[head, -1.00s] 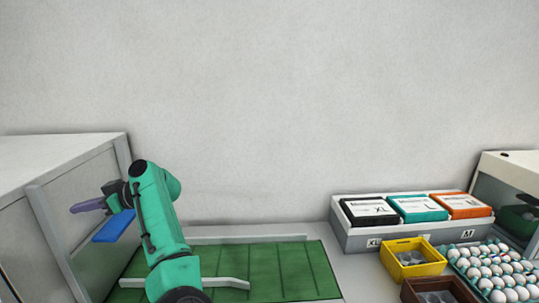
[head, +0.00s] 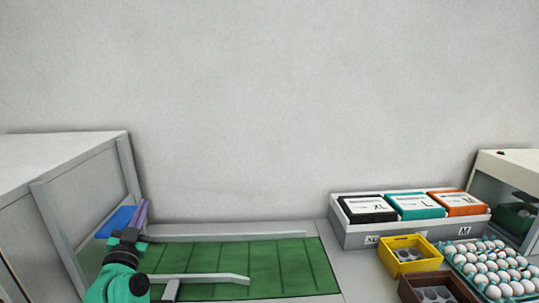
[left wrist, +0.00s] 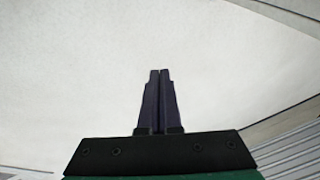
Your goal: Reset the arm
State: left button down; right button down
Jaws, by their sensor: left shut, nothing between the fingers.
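My left arm comes in at the lower left of the head view. Its left gripper (head: 141,213) has purple fingers that point up and away, beside the grey cabinet's edge and above the far left end of the green mat. In the left wrist view the two dark fingers (left wrist: 159,100) lie together, shut, with nothing between them and a pale blank surface beyond. A blue flat piece (head: 116,221) shows just left of the fingers; I cannot tell whether it is part of my arm. My right gripper is not in view.
A grey cabinet (head: 85,165) stands at the left. The green mat (head: 270,266) with grey rails is bare. At the right are a bin with black, teal and orange boxes (head: 415,207), a yellow crate (head: 387,253), a brown crate (head: 460,294) and a tray of eggs (head: 457,262).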

pick_arm(q)
jog(key=s+d+f+m+g+h, duration=0.1)
jog(key=s+d+f+g+h, duration=0.15)
jog(key=f, duration=0.35)
jog(key=s+d+f+g+h, duration=0.1)
jog(key=s+d+f+g, duration=0.25)
jog(key=f, duration=0.25)
jog(key=s+d+f+m+g+h, duration=0.1)
jog(key=s+d+f+g+h, duration=0.1)
jog(key=s+d+f+g, duration=0.3)
jog(key=s+d+f+n+g+y, duration=0.1)
jog(key=s+f+n+g, duration=0.15)
jog(key=s+f, duration=0.5)
jog(key=s+d+f+n+g+y, duration=0.1)
jog(key=s+f+g, duration=0.3)
jog(key=s, duration=0.7)
notch_tip(320, 180, down, 25)
jog(key=g+b, duration=0.1)
jog(key=b, duration=0.4)
jog(key=s+a+f+g+b, duration=0.1)
jog(key=s+a+f+b, duration=0.2)
jog(key=s+f, duration=1.5)
notch_tip(320, 180, down, 4)
jog(key=shift+s+f+m+b, duration=0.1)
jog(key=shift+s+m+b, duration=0.3)
jog(key=shift+b, duration=0.65)
jog(key=shift+w+a+g, duration=0.1)
jog(key=shift+g, duration=0.15)
